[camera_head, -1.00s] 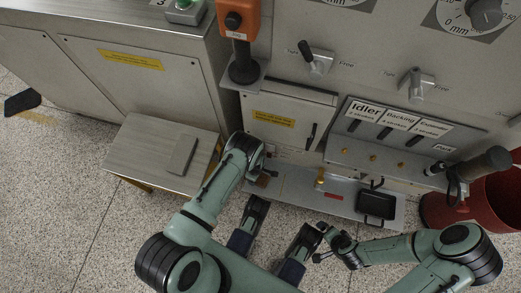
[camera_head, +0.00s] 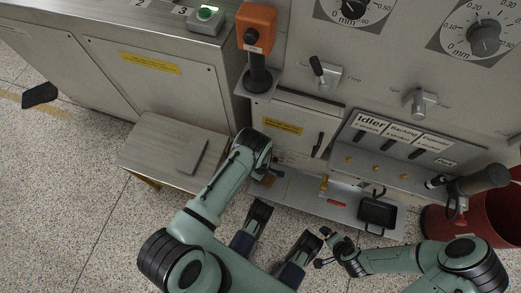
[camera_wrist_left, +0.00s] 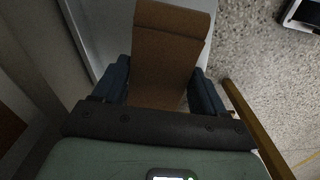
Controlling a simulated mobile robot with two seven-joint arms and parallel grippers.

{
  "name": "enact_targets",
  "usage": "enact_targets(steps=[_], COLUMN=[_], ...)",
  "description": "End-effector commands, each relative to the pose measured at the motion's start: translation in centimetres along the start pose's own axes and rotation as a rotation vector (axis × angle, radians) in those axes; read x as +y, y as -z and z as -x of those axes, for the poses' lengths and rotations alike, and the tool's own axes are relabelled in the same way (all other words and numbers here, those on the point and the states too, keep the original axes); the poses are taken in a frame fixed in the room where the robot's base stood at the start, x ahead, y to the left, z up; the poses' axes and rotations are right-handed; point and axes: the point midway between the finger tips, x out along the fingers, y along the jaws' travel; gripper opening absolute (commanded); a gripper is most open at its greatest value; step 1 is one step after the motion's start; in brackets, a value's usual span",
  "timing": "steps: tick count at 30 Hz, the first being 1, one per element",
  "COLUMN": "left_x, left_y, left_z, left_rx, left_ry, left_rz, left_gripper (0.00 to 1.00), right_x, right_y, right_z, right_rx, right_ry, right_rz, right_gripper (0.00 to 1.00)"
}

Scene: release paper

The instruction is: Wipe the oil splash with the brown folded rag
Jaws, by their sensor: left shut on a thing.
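The brown folded rag (camera_wrist_left: 168,50) is in the left wrist view, between the two blue fingers of my left gripper (camera_wrist_left: 161,88), which is shut on it. In the head view my left gripper (camera_head: 267,176) is at the left end of the low grey shelf (camera_head: 295,194), mostly hidden by my wrist, with a small bit of brown showing. My right gripper (camera_head: 323,248) is in front of the shelf, apart from it; its jaw opening is too small to judge. I cannot make out the oil splash in either view.
A black pan (camera_head: 377,213) and a small red item (camera_head: 337,203) are on the shelf. A low metal table (camera_head: 155,150) with a flat grey plate (camera_head: 192,156) stands left of my arm. A red bin (camera_head: 440,222) is at the right.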

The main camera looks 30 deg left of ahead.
Motion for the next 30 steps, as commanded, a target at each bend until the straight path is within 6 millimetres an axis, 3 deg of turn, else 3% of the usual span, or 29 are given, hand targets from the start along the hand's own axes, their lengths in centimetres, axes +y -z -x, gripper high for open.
enact_targets(steps=[11,22,30], left_x=[0.0,0.0,0.0], left_y=[0.0,0.0,0.0], left_z=[0.5,3.4,3.4], left_rx=[0.0,0.0,0.0], left_ry=[0.001,-0.001,0.001], left_rz=[0.0,0.0,0.0], left_gripper=[0.47,0.47,0.47], right_x=[-0.1,-0.6,-0.6], right_y=[0.0,0.3,0.3], right_z=[0.3,2.4,2.3], right_rx=[0.001,0.006,0.006], right_ry=[0.0,0.003,0.003], right_rz=[0.0,0.001,0.001], right_gripper=[0.99,0.99,0.99])
